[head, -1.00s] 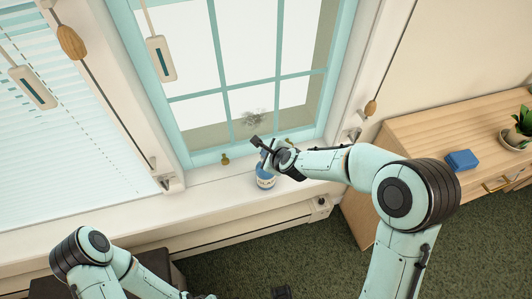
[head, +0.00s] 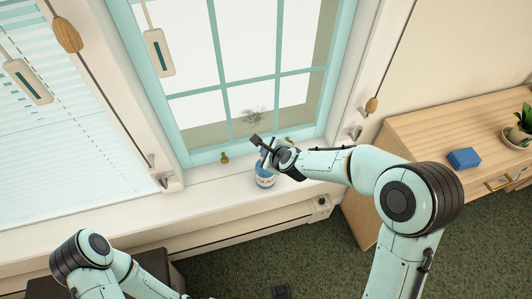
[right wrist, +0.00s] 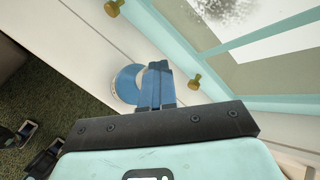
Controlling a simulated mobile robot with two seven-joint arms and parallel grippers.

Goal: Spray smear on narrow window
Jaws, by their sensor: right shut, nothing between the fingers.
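The narrow window (head: 222,82) has a teal frame and bars. A grey speckled smear (head: 254,116) is on its lower pane, and it also shows in the right wrist view (right wrist: 222,10). A blue spray bottle (head: 265,181) with a pale label stands on the white sill below the smear. My right gripper (head: 268,149) is shut and empty at the bottle's top, partly hiding it. Two dark fingers of my left gripper (right wrist: 36,146) stand apart, low over the carpet.
A wooden cabinet (head: 430,140) at right bears a blue block (head: 464,158) and a potted plant (head: 520,125). Brass knobs (head: 224,158) line the window's lower edge. Blinds (head: 50,150) cover the left window. The sill left of the bottle is clear.

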